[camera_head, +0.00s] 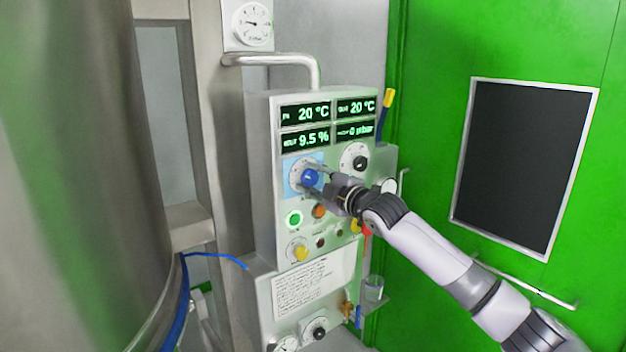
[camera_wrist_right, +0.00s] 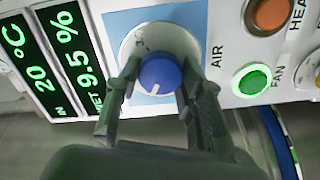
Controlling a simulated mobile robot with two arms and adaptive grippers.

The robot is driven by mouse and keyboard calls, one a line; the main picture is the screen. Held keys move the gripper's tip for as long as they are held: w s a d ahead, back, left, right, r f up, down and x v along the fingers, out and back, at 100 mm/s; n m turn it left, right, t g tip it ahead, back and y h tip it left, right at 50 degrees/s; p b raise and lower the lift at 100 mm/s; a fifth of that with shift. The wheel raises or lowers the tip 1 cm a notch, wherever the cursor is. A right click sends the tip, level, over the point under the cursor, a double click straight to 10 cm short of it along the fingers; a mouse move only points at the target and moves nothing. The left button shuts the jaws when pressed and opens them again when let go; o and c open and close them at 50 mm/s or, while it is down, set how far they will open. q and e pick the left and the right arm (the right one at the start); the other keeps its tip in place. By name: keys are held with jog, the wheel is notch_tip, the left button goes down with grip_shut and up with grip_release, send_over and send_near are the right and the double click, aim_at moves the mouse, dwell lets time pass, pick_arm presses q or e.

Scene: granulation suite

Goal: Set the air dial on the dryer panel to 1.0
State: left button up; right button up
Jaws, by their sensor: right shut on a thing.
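The air dial is a blue knob (camera_head: 310,177) on a round white scale over a light blue square, at the left of the dryer panel (camera_head: 262,180). In the right wrist view the blue knob (camera_wrist_right: 160,72) sits between the two dark fingers, beside the word AIR. Its white pointer mark shows on the near side, toward the gripper; most scale figures are hidden. My right gripper (camera_head: 318,178) is shut on the knob, and its fingers (camera_wrist_right: 155,85) flank it on both sides. My left gripper is in neither view.
Displays (camera_head: 328,122) above read 20 °C, 20 °C, 9.5 % and 0 mbar. A black knob (camera_head: 360,162) is to the right, with a lit green button (camera_head: 294,218) and an orange button (camera_head: 319,211) below. A large steel vessel (camera_head: 70,190) stands left; a green door (camera_head: 430,60) stands right.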

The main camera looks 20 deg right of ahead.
jog(key=o, duration=1.1)
jog(key=shift+o, duration=0.2)
jog(key=shift+s, duration=0.1)
jog(key=v, duration=1.2)
